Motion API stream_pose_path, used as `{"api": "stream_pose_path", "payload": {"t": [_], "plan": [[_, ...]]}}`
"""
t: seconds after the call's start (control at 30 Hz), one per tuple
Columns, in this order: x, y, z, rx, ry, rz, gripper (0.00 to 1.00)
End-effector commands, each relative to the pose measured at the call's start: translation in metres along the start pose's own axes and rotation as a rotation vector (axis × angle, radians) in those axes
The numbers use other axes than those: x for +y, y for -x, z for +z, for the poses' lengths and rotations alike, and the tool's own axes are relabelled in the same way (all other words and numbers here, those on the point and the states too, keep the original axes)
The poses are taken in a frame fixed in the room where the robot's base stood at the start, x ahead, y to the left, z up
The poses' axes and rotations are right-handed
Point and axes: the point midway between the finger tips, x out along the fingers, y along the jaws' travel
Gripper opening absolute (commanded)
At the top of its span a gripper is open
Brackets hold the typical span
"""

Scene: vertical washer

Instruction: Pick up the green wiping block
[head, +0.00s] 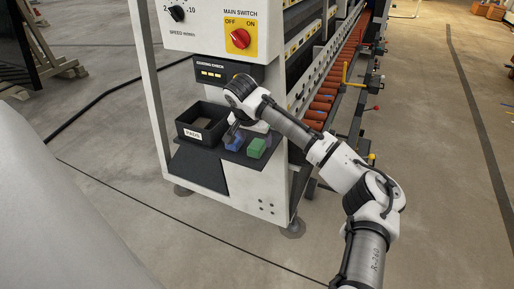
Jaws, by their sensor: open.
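The green wiping block (257,148) sits on the dark shelf (198,165) on the front of the machine, near the shelf's right end. A blue block (233,142) is just to its left, partly covered by my arm's end. My gripper (232,133) is open, pointing down over the shelf close to the blue block, to the left of the green block. The fingertips are small and partly hidden, so I cannot tell whether they touch the blue block. Nothing shows between the fingers clearly.
A black bin labelled PADS (190,133) stands at the left of the shelf. Above are a display panel (212,75) and a red main switch (240,39). Orange rollers (322,103) run back along the machine. The floor in front is clear except for a thin dark line.

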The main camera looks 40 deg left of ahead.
Motion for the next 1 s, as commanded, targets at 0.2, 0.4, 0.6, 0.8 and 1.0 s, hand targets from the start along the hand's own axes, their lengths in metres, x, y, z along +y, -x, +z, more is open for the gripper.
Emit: {"api": "stream_pose_path", "payload": {"t": [0.2,0.4,0.6,0.8,1.0], "plan": [[-0.003,-0.032,0.000,-0.001,-0.001,0.003,0.66],[-0.003,-0.043,0.000,0.000,0.000,0.000,0.66],[-0.003,-0.042,0.000,0.000,0.000,0.000,0.60],[-0.003,-0.042,0.000,0.000,0.000,0.000,0.34],[-0.003,-0.042,0.000,0.000,0.000,0.000,0.18]]}}
